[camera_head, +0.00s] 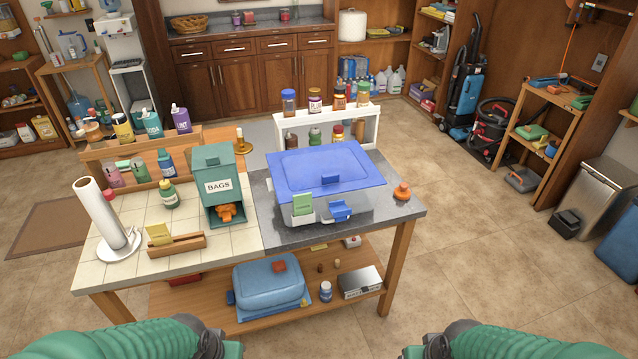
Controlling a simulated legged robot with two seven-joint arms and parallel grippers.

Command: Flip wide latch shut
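A clear storage box (360,212) with a blue lid (322,168) stands on the grey half of the table. On its front are two latches side by side. The green latch (302,203) is narrower and stands upright against the front. The wide blue latch (340,211) sits to its right and juts outward and down, apart from the lid's small blue tab (331,179) above it. My two green arms enter at the bottom left and bottom right corners, well short of the box. Their grippers are below the picture edge, so no fingers show.
A green BAGS dispenser (219,187) stands close left of the box. An orange knob-like object (402,191) lies right of it. A white rack (372,126) with bottles stands behind. A paper towel roll (100,212) is at far left. The space before the box is free.

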